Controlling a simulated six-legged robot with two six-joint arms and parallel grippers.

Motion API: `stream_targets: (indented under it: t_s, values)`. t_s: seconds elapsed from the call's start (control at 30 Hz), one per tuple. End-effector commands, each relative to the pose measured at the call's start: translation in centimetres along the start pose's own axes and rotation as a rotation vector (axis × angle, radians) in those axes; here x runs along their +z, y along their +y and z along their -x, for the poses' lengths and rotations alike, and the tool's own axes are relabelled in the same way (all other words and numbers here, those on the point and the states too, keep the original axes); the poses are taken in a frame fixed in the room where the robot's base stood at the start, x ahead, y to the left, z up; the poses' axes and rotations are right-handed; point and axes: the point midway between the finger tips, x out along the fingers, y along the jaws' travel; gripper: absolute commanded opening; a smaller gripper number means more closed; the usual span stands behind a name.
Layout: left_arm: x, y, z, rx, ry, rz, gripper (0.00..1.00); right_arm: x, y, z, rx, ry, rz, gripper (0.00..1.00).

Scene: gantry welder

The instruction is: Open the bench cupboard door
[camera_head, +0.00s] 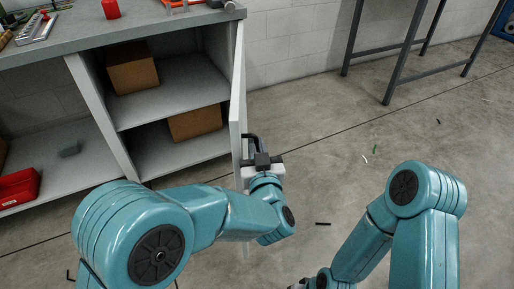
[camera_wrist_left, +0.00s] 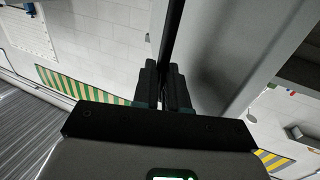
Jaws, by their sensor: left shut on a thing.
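The grey bench cupboard (camera_head: 180,85) stands at the left with its front open, showing two shelf levels. Its door (camera_head: 238,85) stands swung out, seen nearly edge-on, and also shows as a grey panel in the left wrist view (camera_wrist_left: 228,60). My left gripper (camera_head: 254,145) is at the door's outer side, shut on the dark door handle (camera_wrist_left: 172,35), a straight black bar between the fingers (camera_wrist_left: 164,90). In the head view the gripper hides much of the handle. My right arm bends down at the lower right; its fingers are beyond the bottom edge.
Cardboard boxes sit on the upper (camera_head: 132,70) and lower (camera_head: 196,122) shelves. A red bin (camera_head: 18,187) is at the far left; a red cylinder (camera_head: 111,9) stands on the benchtop.

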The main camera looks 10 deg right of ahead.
Motion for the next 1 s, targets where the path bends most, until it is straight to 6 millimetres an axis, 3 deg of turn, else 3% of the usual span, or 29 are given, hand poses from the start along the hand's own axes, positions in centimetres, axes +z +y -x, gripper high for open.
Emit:
stream_targets:
  t_s: [0.63,0.67,0.7,1.0]
  values:
    - [-0.27,-0.5,-0.14,-0.006,0.005,0.002,0.0,-0.01,-0.02,0.03,0.0,0.0,0.001,0.43]
    - [-0.27,-0.47,-0.13,-0.006,0.005,0.002,0.22,-0.01,-0.02,0.03,0.0,0.0,0.001,0.43]
    - [-0.26,-0.44,-0.12,-0.006,0.005,0.002,0.35,-0.01,-0.02,0.03,0.0,0.0,0.001,0.43]
    - [-0.11,-0.17,0.01,-0.003,0.002,0.0,0.37,-0.01,-0.02,0.02,0.0,0.0,0.0,0.43]
